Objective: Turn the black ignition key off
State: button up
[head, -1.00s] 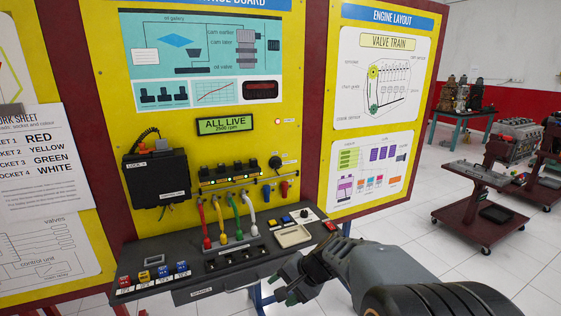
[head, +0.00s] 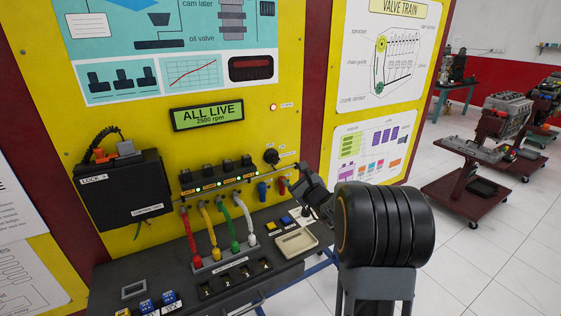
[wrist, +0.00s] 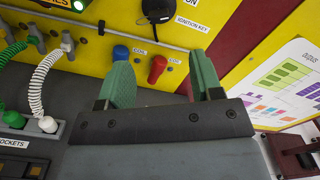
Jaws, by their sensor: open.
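The black ignition key (head: 271,156) is on the yellow board, right of the lit ALL LIVE display (head: 208,113). In the wrist view the key (wrist: 157,9) shows at the top edge, partly cut off, with the IGNITION KEY label beside it. My gripper (wrist: 162,76) is open and empty, its two green fingers pointing towards the board below the key. It is apart from the key. In the head view my gripper (head: 312,184) is right of and below the key, and my arm hides much of it.
A blue knob (head: 262,191) and a red knob (head: 282,186) sit just below the key. Coloured cables plug into a socket block (head: 226,261) on the grey shelf. A black lock box (head: 122,190) is at left. The floor at right is clear before a trolley (head: 465,175).

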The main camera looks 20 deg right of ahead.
aim_at(278, 162)
jog(key=w+p, duration=0.1)
jog(key=w, duration=0.2)
jog(key=w+a+p, duration=0.1)
jog(key=w, duration=0.3)
jog(key=w+p, duration=0.1)
jog(key=w, duration=0.3)
jog(key=shift+w+a, duration=0.15)
jog(key=shift+a, duration=0.1)
jog(key=shift+c, duration=0.4)
jog(key=c, duration=0.8)
jog(key=shift+d, duration=0.3)
jog(key=shift+c, duration=0.3)
jog(key=shift+a, duration=0.25)
jog(key=n+b, duration=1.1)
jog(key=b, duration=1.3)
jog(key=shift+f+n, duration=0.1)
jog(key=shift+n, duration=0.2)
jog(key=shift+n+b, duration=0.3)
jog(key=shift+b, duration=0.15)
